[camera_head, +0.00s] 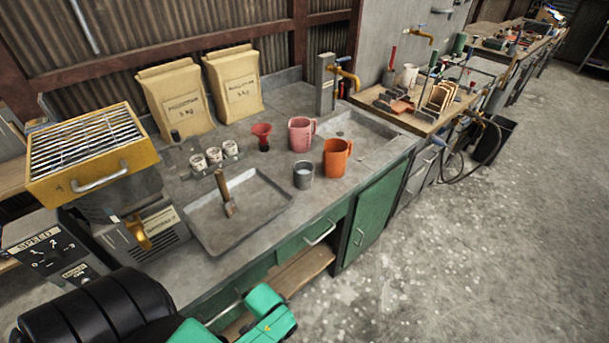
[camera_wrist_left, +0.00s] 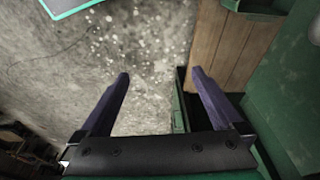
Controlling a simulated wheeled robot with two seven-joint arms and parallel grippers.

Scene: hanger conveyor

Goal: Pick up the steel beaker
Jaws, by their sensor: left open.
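The steel beaker (camera_head: 303,176) is a small grey metal cup standing upright on the grey workbench. It stands in front of the pink jug (camera_head: 300,134) and to the left of the orange jug (camera_head: 336,158). The beaker does not show in the left wrist view. My left gripper (camera_wrist_left: 158,75) is open and empty in the left wrist view, with its two dark fingers apart over the floor beside the green cabinet. In the head view my left arm comes in at the bottom left, well short of the beaker. My right gripper is not in view.
A shallow metal tray (camera_head: 216,252) with a wooden-handled tool (camera_head: 226,192) lies left of the beaker. A red funnel (camera_head: 262,136) and small white cups (camera_head: 214,155) stand behind. A sink (camera_head: 362,143) and tap (camera_head: 345,73) are at the back right. Open floor (camera_head: 470,240) lies right.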

